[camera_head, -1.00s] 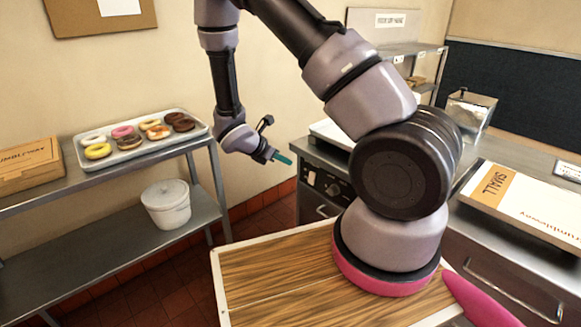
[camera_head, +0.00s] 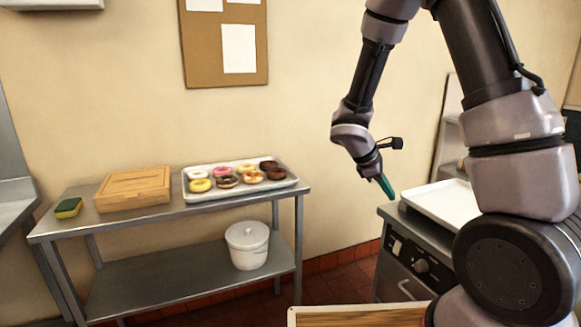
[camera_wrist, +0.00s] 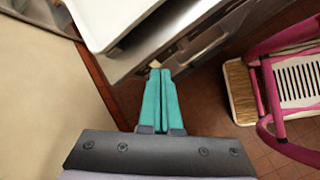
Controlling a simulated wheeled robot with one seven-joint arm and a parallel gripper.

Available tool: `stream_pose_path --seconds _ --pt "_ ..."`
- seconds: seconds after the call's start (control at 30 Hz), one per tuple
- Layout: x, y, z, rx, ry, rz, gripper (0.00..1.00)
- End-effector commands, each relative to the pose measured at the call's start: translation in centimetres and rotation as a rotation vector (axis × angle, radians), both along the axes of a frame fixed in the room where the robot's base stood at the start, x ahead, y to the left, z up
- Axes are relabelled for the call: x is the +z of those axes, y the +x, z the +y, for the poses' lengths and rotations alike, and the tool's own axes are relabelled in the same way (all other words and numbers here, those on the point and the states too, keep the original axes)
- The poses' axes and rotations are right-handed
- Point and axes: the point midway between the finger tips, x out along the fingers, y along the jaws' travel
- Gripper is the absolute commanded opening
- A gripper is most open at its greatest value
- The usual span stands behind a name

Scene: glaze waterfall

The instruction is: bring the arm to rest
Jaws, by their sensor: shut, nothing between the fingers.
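My gripper (camera_head: 387,187) hangs from my bent arm in the head view, right of the metal shelf unit and in front of the wall. Its teal fingers point down and slightly right, near the left end of the counter with the white tray. In the wrist view the two teal fingers (camera_wrist: 161,75) lie side by side, closed together with nothing between them. They are above the floor beside the counter's edge, with no visible contact.
A white tray (camera_head: 445,203) lies on the counter (camera_head: 392,218). Floor between the units is free.

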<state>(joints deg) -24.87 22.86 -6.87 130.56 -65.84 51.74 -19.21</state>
Motion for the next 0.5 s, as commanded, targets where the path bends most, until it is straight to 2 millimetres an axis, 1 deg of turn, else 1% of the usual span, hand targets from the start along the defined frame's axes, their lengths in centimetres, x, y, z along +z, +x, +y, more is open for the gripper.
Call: stream_pose_path --seconds 0.03,0.1,0.27,0.3,0.5 --pt "2.1 -0.7 -0.4 -0.087 0.056 -0.054 0.00" --pt "4.5 -1.9 -0.7 -0.211 0.136 -0.122 0.00" --pt "9.5 -4.9 -1.0 -0.482 0.325 -0.269 0.00" --pt "10.7 -5.6 -0.9 -0.547 0.374 -0.304 0.00" --pt "16.4 -9.6 -0.2 -0.854 0.633 -0.470 0.00"
